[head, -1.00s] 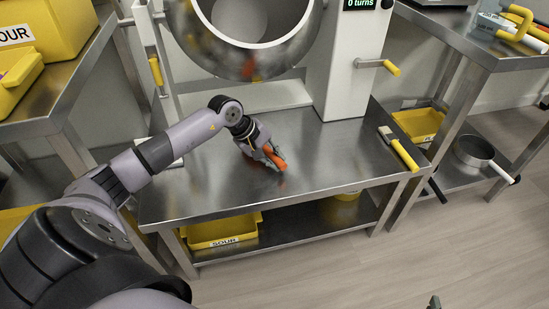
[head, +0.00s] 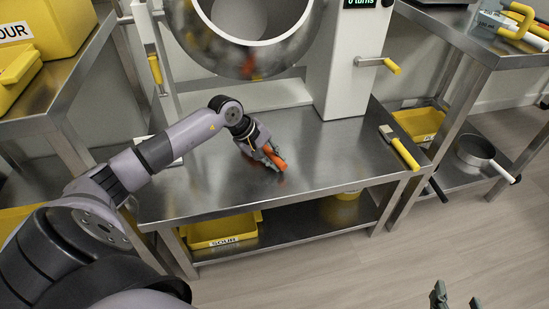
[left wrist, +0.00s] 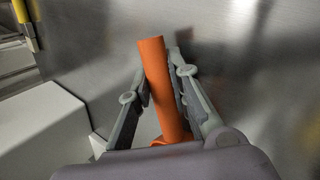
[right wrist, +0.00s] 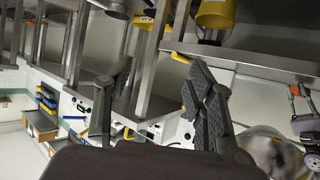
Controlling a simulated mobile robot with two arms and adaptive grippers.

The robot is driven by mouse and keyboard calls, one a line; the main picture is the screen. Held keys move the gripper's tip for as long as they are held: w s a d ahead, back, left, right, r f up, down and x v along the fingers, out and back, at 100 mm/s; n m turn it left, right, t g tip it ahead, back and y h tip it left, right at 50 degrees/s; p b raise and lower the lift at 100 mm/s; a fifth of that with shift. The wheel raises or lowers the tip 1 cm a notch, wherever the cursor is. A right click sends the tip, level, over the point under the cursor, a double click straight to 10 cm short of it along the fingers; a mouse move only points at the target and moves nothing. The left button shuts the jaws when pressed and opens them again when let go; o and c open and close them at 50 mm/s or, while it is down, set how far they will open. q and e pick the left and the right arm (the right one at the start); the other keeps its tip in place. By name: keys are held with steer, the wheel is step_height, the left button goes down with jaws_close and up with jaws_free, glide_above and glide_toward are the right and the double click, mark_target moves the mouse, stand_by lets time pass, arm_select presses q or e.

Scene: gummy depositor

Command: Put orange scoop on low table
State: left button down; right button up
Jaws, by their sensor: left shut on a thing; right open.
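The orange scoop (head: 277,159) is at the low table (head: 311,166), under my left gripper (head: 268,158). In the left wrist view its orange handle (left wrist: 161,85) runs between the fingers of my left gripper (left wrist: 160,90), which is shut on it. The rest of the scoop is mostly hidden by the gripper. The scoop is at or just above the steel top; I cannot tell if it touches. My right gripper (head: 455,301) shows at the bottom edge of the head view, away from the table. In the right wrist view the right gripper (right wrist: 155,85) is open and empty.
Yellow bins (head: 221,231) sit on the shelf below. Open table top lies right of my left gripper.

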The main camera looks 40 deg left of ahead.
arm_select(q)
steer(key=shift+f+b, duration=0.3)
steer(key=shift+b, duration=0.05)
steer(key=c, duration=1.5)
jaws_free()
arm_select(e)
steer(key=r, duration=0.1)
steer(key=w+t, duration=0.1)
steer(key=r, duration=0.1)
steer(key=shift+w+a+r+t, duration=0.25)
steer(key=shift+a+r+t, duration=0.05)
steer(key=shift+a+r, duration=0.05)
